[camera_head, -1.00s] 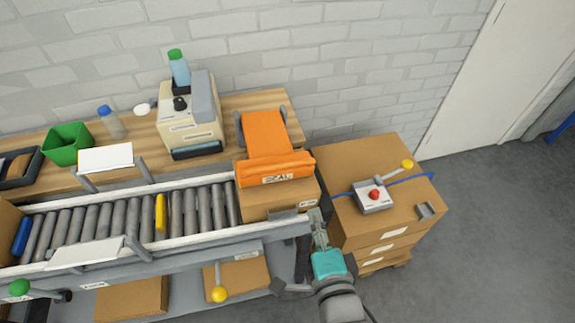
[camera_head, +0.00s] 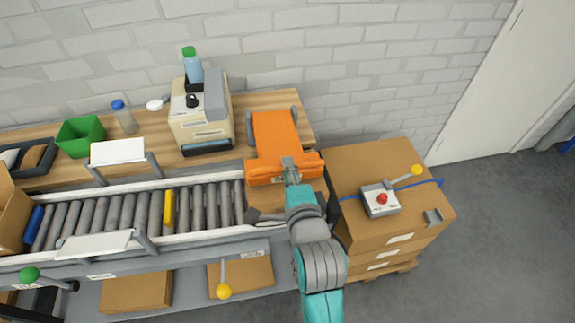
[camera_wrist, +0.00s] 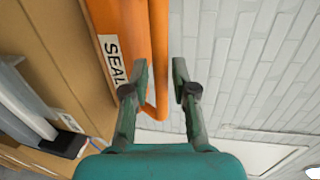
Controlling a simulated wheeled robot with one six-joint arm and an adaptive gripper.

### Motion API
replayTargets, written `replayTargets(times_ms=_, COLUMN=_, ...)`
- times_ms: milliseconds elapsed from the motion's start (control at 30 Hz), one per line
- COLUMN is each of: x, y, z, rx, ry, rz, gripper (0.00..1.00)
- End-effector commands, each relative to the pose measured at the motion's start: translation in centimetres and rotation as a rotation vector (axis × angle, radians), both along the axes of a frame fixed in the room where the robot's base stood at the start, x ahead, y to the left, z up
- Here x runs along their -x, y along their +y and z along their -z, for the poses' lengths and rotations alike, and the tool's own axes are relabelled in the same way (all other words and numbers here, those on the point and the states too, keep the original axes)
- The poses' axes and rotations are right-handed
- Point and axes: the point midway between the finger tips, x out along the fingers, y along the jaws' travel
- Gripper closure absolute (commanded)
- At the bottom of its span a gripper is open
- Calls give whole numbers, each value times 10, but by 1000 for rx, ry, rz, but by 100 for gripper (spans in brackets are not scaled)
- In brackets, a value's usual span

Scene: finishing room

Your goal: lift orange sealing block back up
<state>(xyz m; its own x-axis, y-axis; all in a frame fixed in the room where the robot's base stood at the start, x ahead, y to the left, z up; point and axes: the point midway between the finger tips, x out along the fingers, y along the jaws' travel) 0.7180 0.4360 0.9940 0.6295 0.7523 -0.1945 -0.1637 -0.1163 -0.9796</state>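The orange sealing block (camera_head: 272,140) sits low at the right end of the roller conveyor, its front bar resting over a cardboard box (camera_head: 262,197). My gripper (camera_head: 289,164) is at the front bar's right part in the head view. In the wrist view my gripper (camera_wrist: 160,82) has its fingers spread apart with a gap between them. There the orange block (camera_wrist: 122,35) with its SEAL label passes beside and behind the left finger, and its bar end (camera_wrist: 158,60) shows near the gap. I cannot tell whether the left finger touches it.
A stack of cartons (camera_head: 385,230) with a red-button control box (camera_head: 381,199) stands to the right. A beige machine (camera_head: 200,128) stands on the wooden bench behind. The roller conveyor (camera_head: 120,215) runs left, with a yellow-knobbed lever (camera_head: 224,291) below its front side.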

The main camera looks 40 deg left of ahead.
Motion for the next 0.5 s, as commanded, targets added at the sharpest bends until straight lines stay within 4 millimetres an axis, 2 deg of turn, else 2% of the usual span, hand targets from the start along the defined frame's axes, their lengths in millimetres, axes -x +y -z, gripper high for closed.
replayTargets(times_ms=200, x=-10, y=12, z=3, rx=0, ry=0, rz=0, gripper=73)
replayTargets(times_ms=500, x=-11, y=13, z=4, rx=0, ry=0, rz=0, gripper=73)
